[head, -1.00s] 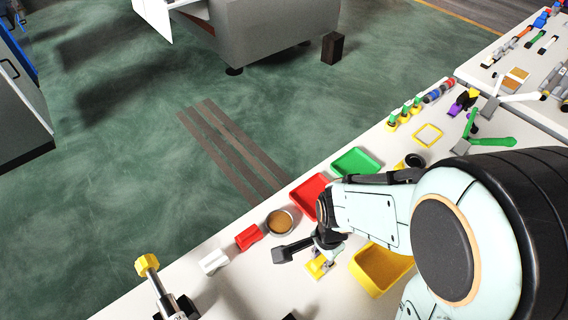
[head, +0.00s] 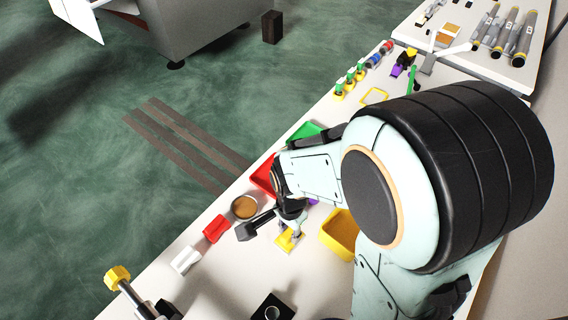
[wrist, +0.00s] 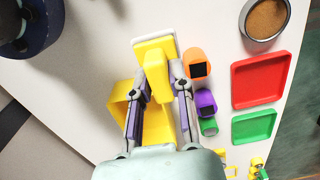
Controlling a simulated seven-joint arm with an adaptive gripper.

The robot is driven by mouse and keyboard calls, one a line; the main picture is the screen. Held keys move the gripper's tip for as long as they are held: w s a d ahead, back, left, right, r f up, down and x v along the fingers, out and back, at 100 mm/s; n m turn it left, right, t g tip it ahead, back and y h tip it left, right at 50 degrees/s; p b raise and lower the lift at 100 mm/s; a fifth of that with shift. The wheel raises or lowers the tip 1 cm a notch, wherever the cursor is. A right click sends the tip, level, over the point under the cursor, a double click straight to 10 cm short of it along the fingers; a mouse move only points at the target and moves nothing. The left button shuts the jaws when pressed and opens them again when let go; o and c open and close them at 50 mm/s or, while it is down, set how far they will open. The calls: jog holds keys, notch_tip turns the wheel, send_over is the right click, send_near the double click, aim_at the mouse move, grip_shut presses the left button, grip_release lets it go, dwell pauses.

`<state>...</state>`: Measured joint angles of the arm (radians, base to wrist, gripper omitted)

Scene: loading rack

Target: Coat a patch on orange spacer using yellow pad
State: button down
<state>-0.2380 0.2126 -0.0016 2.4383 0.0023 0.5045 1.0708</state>
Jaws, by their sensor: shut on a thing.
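The yellow pad (wrist: 155,48) has a yellow handle block and a pale layer along its far edge. My gripper (wrist: 161,86) is shut on the handle. In the head view the pad (head: 289,241) shows below my gripper (head: 290,218), low over the table; I cannot tell whether it touches. The orange spacer (wrist: 190,57) is just right of the pad in the wrist view, with a dark square face toward the camera. A small gap seems to separate them. My arm hides the spacer in the head view.
Purple (wrist: 206,103) and green (wrist: 208,127) parts lie near the right finger. A yellow bin (wrist: 119,98) is close on the left. Red tray (wrist: 260,80), green tray (wrist: 254,127) and a brown-filled bowl (wrist: 246,32) are right. Red (head: 217,229) and white (head: 186,260) blocks stand beyond.

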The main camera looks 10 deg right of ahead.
jog(key=w+a, duration=0.8)
jog(key=w, duration=0.6)
jog(key=shift+s+a+f, duration=0.2)
jog(key=shift+a+f, duration=0.05)
jog(key=shift+f, duration=1.05)
jog(key=shift+s+a+f, duration=0.15)
jog(key=shift+a+f, duration=0.15)
jog(key=shift+f, duration=0.95)
jog(key=shift+s+a+f, duration=0.2)
jog(key=shift+a+f, duration=0.05)
jog(key=shift+f, duration=1.05)
jog(key=shift+f, duration=0.6)
jog(key=shift+r, duration=0.1)
notch_tip(320, 180, up, 7)
